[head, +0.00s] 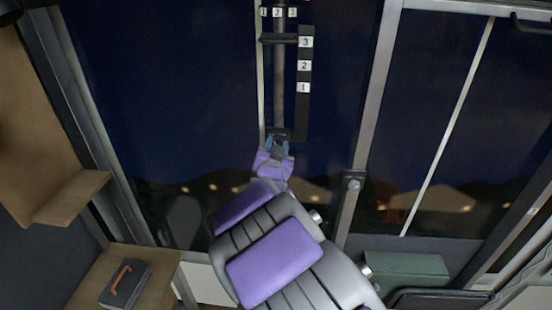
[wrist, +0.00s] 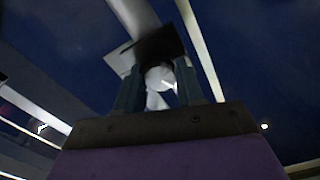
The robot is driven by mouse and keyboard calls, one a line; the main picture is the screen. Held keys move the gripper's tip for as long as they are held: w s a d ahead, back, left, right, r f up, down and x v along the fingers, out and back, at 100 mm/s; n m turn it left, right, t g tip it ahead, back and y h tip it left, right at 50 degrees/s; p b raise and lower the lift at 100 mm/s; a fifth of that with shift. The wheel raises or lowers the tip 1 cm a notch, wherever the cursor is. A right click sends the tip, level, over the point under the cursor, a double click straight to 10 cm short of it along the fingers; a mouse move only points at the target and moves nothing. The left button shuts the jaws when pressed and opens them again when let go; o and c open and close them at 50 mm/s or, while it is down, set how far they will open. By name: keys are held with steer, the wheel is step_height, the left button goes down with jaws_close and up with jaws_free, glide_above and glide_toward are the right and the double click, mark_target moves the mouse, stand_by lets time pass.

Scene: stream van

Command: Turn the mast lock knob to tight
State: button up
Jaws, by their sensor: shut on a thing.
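The mast (head: 279,85) is a grey upright pole at the top centre of the head view. A dark block (head: 279,132) sits at its lower end. My gripper (head: 278,143) reaches up to this block, its blue-grey fingers close together. In the wrist view, the two fingers of my gripper (wrist: 159,82) stand either side of a pale round part, which I take as the mast lock knob (wrist: 160,76). They are shut on it. A dark plate (wrist: 158,46) lies just behind it. My fingers hide most of the knob in the head view, and its turn angle cannot be read.
A black strip (head: 304,110) with labels 1, 2 and 3 runs beside the mast. A green case (head: 395,267) stands lower right. Window frame bars (head: 368,130) flank the mast.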

steer(key=shift+f+m+b, duration=0.15)
steer(key=shift+m+b, duration=3.15)
steer(key=shift+m, duration=0.2)
steer(key=shift+f+m+b, duration=0.15)
steer(key=shift+m+b, duration=3.15)
steer(key=shift+m, duration=0.2)
steer(key=o, duration=1)
steer(key=shift+d, duration=0.2)
steer(key=shift+o, duration=0.2)
steer(key=shift+r, duration=0.1)
steer(key=shift+s+a, duration=0.1)
steer(key=shift+s, duration=0.05)
